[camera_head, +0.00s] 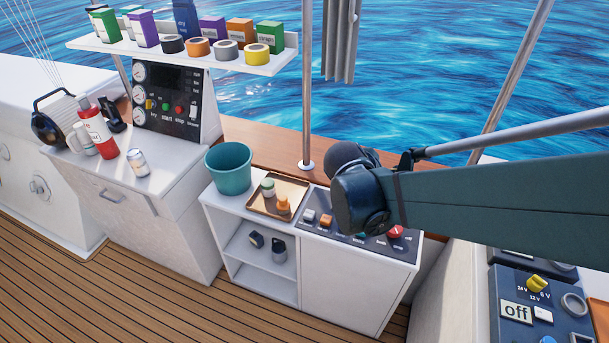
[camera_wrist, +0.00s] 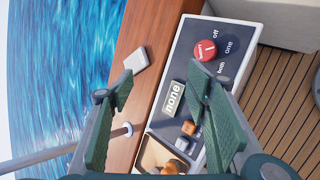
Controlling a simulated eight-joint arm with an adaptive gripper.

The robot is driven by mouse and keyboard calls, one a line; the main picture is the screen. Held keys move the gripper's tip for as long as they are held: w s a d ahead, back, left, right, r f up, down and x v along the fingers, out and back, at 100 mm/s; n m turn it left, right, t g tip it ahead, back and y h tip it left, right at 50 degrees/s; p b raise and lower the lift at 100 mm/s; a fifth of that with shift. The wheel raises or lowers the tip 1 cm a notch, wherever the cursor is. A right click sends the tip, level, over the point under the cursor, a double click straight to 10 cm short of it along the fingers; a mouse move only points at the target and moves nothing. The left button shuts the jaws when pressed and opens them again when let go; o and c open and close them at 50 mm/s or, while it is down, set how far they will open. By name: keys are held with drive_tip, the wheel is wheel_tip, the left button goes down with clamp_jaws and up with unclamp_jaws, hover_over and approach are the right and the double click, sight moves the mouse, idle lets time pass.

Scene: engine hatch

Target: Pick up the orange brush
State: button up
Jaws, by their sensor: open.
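A small orange object with a rounded top, likely the orange brush (camera_head: 283,205), stands on the brown tray (camera_head: 262,207) on the white cabinet. It stands beside a small jar with a green and white body (camera_head: 268,187). In the wrist view the tray (camera_wrist: 150,152) is at the bottom edge, with the orange object (camera_wrist: 175,167) partly cut off by the frame. My gripper (camera_wrist: 160,85) is open and empty, its green fingers spread above the switch panel (camera_wrist: 190,75). In the head view my arm hides the gripper.
A teal bucket (camera_head: 229,168) stands left of the tray. The switch panel (camera_head: 345,232), with a red knob (camera_head: 396,231) and small blocks, lies to its right. A metal pole (camera_head: 306,100) rises behind the tray. A shelf of boxes and tape rolls (camera_head: 272,66) hangs upper left.

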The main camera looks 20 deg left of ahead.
drive_tip(key=w+a+f+n+t, duration=0.1)
drive_tip(key=a+f+n, duration=0.3)
drive_tip(key=a, duration=0.5)
drive_tip(key=n+t+b, duration=0.2)
drive_tip(key=n+t, duration=0.2)
drive_tip(key=n, duration=0.6)
approach(280, 201)
drive_tip(key=a+x, duration=0.1)
drive_tip(key=x, duration=0.3)
drive_tip(key=shift+d, duration=0.45)
drive_tip(key=shift+x, duration=1.25)
drive_tip(key=shift+b+x, duration=0.85)
drive_tip(key=shift+x, duration=1.8)
